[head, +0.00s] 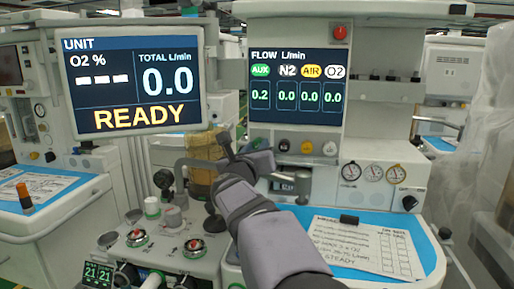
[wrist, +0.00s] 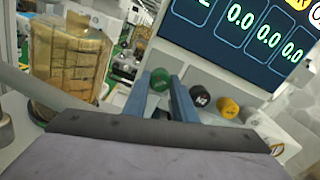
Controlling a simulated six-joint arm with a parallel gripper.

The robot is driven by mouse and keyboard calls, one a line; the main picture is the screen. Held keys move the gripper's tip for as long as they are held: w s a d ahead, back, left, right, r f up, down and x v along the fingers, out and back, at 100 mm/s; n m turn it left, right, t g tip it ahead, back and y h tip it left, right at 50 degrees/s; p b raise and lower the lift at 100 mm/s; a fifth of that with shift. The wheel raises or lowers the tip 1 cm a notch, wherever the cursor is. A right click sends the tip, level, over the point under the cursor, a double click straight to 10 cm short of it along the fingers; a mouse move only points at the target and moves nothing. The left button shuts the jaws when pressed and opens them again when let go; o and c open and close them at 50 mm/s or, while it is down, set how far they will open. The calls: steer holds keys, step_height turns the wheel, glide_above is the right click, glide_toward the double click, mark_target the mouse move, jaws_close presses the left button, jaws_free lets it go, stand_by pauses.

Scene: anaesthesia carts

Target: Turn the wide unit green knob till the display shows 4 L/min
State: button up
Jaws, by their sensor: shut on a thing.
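The wide unit's display (head: 296,119) is headed FLOW L/min. Its green AUX column reads 0.2, and the N2, AIR and O2 columns read 0.0. The green knob (wrist: 160,77) shows between my two blue finger pads in the wrist view. My gripper (head: 245,146) is at the left end of the knob row below the display, shut on the green knob. In the head view my gripper and wrist hide that knob. The display's lower part also shows in the wrist view (wrist: 225,50).
Right of the green knob are a black knob (head: 283,145), a yellow knob (head: 306,147) and a white knob (head: 329,148). Left stands another unit's screen (head: 132,80), showing READY and 0.0. An amber canister (wrist: 70,60) is close left of my gripper.

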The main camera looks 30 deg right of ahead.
steer(key=n, duration=0.4)
steer(key=shift+p, duration=0.4)
steer(key=o, duration=1)
steer(key=shift+o, duration=0.2)
steer(key=shift+f, duration=0.1)
